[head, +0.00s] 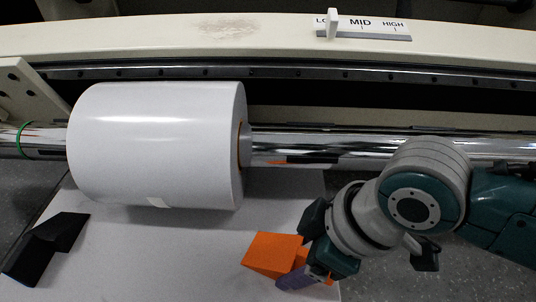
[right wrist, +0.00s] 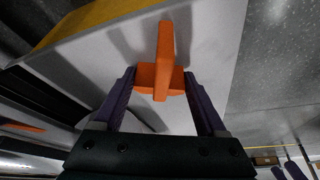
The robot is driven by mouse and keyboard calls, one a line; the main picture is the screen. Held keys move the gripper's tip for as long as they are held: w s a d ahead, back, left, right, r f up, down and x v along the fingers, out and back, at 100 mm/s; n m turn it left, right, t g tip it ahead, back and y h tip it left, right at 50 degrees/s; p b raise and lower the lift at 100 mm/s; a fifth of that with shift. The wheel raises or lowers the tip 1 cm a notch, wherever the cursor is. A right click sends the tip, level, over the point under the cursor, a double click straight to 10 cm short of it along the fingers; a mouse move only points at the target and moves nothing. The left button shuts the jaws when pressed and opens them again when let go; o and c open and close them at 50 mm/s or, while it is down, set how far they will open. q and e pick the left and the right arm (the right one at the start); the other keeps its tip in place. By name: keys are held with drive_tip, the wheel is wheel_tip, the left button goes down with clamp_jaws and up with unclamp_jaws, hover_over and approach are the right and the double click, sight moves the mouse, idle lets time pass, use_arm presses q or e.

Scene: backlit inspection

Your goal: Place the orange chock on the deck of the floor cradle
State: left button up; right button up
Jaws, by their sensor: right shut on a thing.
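The orange chock (head: 272,253) is a wedge-shaped block at the lower middle of the head view. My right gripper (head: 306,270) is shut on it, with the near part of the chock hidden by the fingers. In the right wrist view the chock (right wrist: 164,72) sits between the two purple fingers (right wrist: 160,84). The light deck of the floor cradle (head: 185,255) lies below the white roll, and also fills the middle of the right wrist view (right wrist: 205,45). The chock is over the deck's right part; I cannot tell whether it touches. My left gripper is not in view.
A large white roll (head: 155,140) sits on a shiny horizontal bar (head: 300,147) above the deck. A black wedge (head: 45,248) lies at the deck's left. A LOW-MID-HIGH slider (head: 362,27) is on the beam behind. The deck's middle is clear.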

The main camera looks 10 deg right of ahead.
drive_tip(key=shift+r, duration=0.15)
drive_tip(key=o, duration=1.4)
drive_tip(key=shift+r, duration=0.1)
drive_tip(key=p+v, duration=0.9)
drive_tip(key=v, duration=0.2)
drive_tip(key=shift+d+r+p, duration=0.15)
drive_tip(key=shift+r+p, duration=0.15)
drive_tip(key=shift+p, duration=0.1)
drive_tip(key=s+a+r+m, duration=0.2)
drive_tip(key=s+a+r, duration=0.1)
drive_tip(key=s+d+r+m+h, duration=0.3)
drive_tip(key=s+d+r+m, duration=0.2)
drive_tip(key=d, duration=0.3)
drive_tip(key=shift+s+d+m+t, duration=0.25)
drive_tip(key=shift+s+m+t, duration=0.15)
drive_tip(key=shift+s+m, duration=0.3)
drive_tip(key=shift+r, duration=0.15)
